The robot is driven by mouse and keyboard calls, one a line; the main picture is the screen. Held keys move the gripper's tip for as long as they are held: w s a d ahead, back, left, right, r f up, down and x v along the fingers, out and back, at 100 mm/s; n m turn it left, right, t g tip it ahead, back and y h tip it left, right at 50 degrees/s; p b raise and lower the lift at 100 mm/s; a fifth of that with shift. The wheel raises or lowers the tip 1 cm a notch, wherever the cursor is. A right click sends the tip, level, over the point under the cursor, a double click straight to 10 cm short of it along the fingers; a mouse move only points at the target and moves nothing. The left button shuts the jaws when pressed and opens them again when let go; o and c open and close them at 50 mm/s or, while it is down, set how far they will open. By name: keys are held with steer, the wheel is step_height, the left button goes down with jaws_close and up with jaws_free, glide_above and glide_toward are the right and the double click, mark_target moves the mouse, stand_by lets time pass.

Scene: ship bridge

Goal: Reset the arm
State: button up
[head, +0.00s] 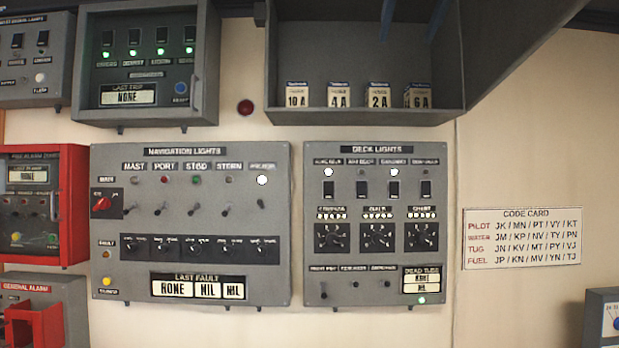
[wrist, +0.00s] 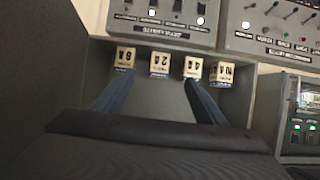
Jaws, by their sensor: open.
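My gripper (head: 410,36) shows at the top of the head view, in front of the open grey fuse cabinet (head: 290,50). Its two blue fingers are spread apart with nothing between them. The wrist view, which is upside down, also shows the open fingers (wrist: 159,82) pointing into the cabinet. In the cabinet stands a row of small boxes: 10 A (head: 297,95), 4 A (head: 339,95), 2 A (head: 379,96) and 6 A (head: 418,96). The fingers are above the row in the head view. I cannot tell how far they are from the boxes.
Below are the navigation lights panel (head: 190,225) and deck lights panel (head: 375,275). A code card (head: 522,238) hangs at right. A red fire alarm panel (head: 75,200) is at left.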

steer(key=w+f+g+b, duration=0.15)
steer(key=w+f, duration=0.35)
steer(key=f, duration=0.7)
steer(key=w+f+g+b, duration=0.15)
steer(key=w+f, duration=0.25)
steer(key=f, duration=0.7)
step_height(320, 180, down, 23)
steer(key=g+b, duration=0.1)
steer(key=g, duration=0.2)
steer(key=s+f+g+b, duration=0.1)
steer(key=s+f, duration=0.7)
steer(key=f, duration=0.5)
steer(key=s+f+g+b, duration=0.1)
steer(key=s+f+g, duration=0.1)
steer(key=s+f, duration=0.5)
steer(key=s+f+g+b, duration=0.1)
steer(key=s+f, duration=0.7)
steer(key=f, duration=1.1)
steer(key=shift+s+a+f+g+b, duration=0.2)
steer(key=shift+s+g+b, duration=0.2)
steer(key=shift+g, duration=0.3)
